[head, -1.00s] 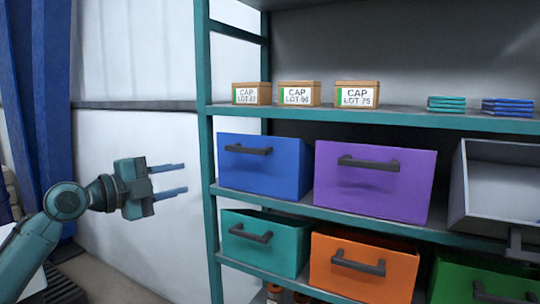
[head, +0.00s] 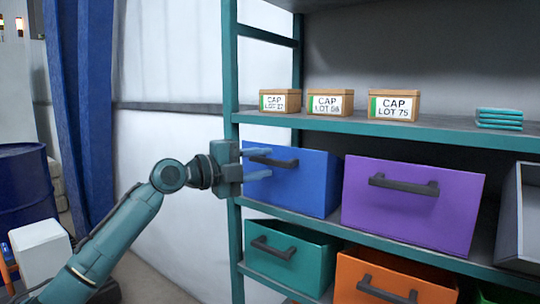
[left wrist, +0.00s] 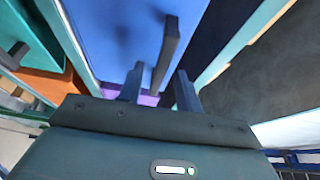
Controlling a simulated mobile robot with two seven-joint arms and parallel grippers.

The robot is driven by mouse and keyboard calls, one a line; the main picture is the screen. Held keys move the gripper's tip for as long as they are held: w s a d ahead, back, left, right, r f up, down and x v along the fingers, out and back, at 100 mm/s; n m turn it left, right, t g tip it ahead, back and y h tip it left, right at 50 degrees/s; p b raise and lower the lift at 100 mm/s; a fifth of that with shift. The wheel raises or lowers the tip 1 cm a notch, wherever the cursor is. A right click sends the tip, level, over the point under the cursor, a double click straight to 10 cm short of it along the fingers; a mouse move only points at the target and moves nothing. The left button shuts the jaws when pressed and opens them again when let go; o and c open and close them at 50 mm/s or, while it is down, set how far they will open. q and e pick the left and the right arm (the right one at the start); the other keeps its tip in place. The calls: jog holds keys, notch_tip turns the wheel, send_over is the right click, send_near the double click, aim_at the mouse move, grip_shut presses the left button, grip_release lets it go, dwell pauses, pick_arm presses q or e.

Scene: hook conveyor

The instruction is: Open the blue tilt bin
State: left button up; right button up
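The blue tilt bin (head: 308,190) sits upright on the middle shelf at the left end, with a dark bar handle (head: 285,163) on its front. In the left wrist view its blue front (left wrist: 105,35) fills the upper left and the handle (left wrist: 166,55) points toward my fingers. My left gripper (head: 258,162) is open and empty at the left part of the bin's front. In the left wrist view the near end of the handle lies roughly between the two fingertips (left wrist: 158,80); I cannot tell whether they touch it. My right gripper is out of view.
A purple bin (head: 415,215) stands to the right of the blue one, a teal bin (head: 285,255) below it. The teal shelf post (head: 231,100) is close behind my left gripper. Labelled boxes (head: 330,103) stand on the shelf above.

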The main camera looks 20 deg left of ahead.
aim_at(291, 172)
pick_arm(q)
jog(key=shift+x, duration=1.35)
jog(key=shift+c, duration=0.4)
grip_shut()
